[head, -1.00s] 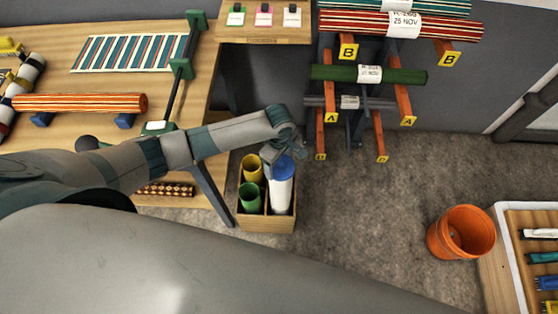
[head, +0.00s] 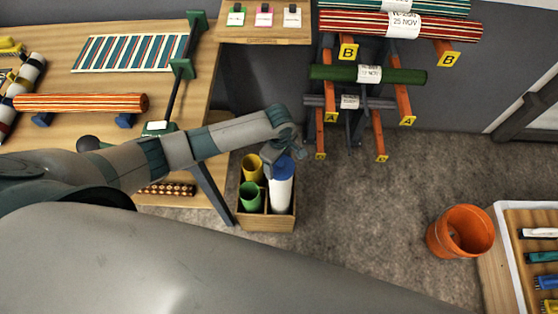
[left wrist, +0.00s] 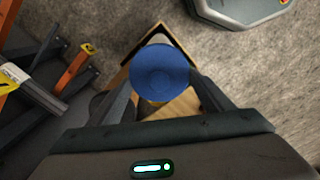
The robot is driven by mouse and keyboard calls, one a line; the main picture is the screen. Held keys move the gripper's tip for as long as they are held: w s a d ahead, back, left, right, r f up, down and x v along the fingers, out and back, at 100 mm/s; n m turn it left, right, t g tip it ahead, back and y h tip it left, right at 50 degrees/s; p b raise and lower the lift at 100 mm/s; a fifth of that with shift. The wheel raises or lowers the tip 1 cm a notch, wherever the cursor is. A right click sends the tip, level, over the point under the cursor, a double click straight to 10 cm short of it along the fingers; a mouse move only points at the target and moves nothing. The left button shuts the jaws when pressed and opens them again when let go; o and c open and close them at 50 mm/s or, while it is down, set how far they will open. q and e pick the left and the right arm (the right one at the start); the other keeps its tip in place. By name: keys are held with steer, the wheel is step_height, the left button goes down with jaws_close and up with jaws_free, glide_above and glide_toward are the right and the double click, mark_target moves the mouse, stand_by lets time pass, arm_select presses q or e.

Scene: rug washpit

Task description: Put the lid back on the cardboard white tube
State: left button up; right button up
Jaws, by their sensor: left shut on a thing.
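The white cardboard tube (head: 281,195) stands upright in the right-hand part of a wooden box on the floor. The blue lid (head: 284,169) is at the tube's top end; I cannot tell whether it is seated or just above. My left gripper (head: 270,154) reaches it from above and is shut on the lid. In the left wrist view the blue lid (left wrist: 165,75) sits between my two fingers, with a pale bit of the tube (left wrist: 158,39) showing past its far edge. My right gripper is not in view.
The wooden box (head: 266,224) also holds a yellow tube (head: 252,167) and a green tube (head: 250,196). A workbench (head: 60,85) is on the left. A rack with rolled rugs (head: 368,74) stands behind. An orange bucket (head: 460,232) stands right, with bare floor between.

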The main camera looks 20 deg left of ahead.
arm_select(q)
steer(key=p, duration=0.2)
steer(key=shift+f+p, duration=0.15)
steer(key=shift+p, duration=0.15)
stand_by(2.6)
stand_by(0.3)
steer(key=o, duration=1.1)
steer(key=shift+o, duration=0.6)
steer(key=shift+r+p, duration=2.5)
steer(key=shift+p, duration=0.5)
steer(key=shift+r, duration=1)
